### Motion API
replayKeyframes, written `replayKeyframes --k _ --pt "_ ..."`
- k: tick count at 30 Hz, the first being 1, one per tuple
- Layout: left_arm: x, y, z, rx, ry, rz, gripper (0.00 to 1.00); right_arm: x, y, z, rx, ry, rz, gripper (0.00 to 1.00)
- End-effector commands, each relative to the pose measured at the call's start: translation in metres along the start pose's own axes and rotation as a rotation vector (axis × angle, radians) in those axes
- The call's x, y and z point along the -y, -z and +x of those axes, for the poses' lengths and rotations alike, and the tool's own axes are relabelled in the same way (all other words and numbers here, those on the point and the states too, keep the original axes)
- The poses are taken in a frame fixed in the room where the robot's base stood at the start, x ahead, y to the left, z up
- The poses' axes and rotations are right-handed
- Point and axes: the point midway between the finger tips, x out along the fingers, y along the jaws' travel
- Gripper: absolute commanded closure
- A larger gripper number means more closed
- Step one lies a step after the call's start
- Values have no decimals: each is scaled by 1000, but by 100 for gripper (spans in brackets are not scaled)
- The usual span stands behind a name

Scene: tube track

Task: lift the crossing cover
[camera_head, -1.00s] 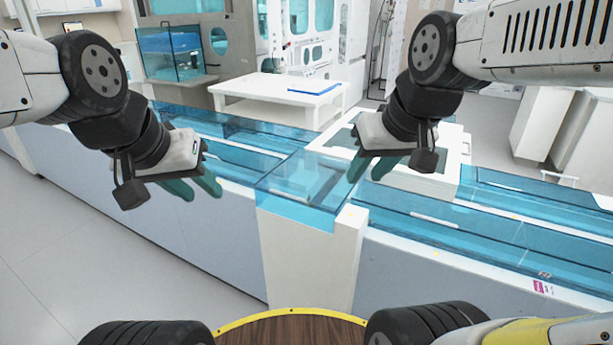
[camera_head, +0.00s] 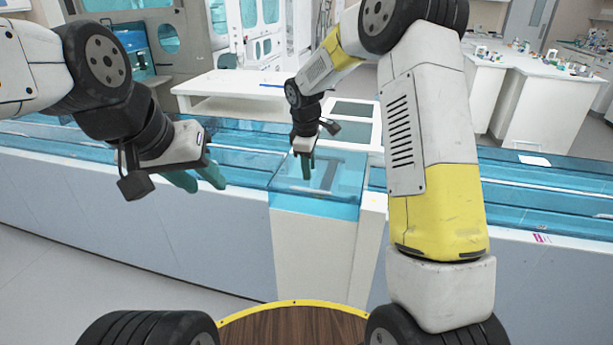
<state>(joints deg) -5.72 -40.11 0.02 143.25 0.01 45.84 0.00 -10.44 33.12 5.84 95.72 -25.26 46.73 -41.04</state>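The crossing cover (camera_head: 345,188) is a clear blue box-like piece on a white pedestal (camera_head: 312,250), where the blue tube track (camera_head: 245,140) meets it. A dark upright strip shows at the cover, just right of my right gripper's fingers. My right gripper (camera_head: 307,172) points down over the cover's left half; its teal fingers overlap the cover in the picture. I cannot tell whether they touch it or how far apart they are. My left gripper (camera_head: 196,182) is open and empty, left of the cover and in front of the track.
A white frame with dark panels (camera_head: 354,108) stands behind the cover. A low white table (camera_head: 225,84) is behind the track. The track continues right (camera_head: 545,190), past my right arm. White cabinets (camera_head: 540,100) stand at the back right.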

Motion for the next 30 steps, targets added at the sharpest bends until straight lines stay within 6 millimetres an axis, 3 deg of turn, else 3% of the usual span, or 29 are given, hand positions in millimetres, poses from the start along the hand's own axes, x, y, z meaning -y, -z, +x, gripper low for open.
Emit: replayKeyframes --k 13,25,30 --pt "0 0 0 0 0 0 64 1 0 65 2 3 -1 67" --pt "0 0 0 0 0 0 64 1 0 74 0 1 1 67" --pt "0 0 0 0 0 0 64 1 0 74 0 1 1 99"
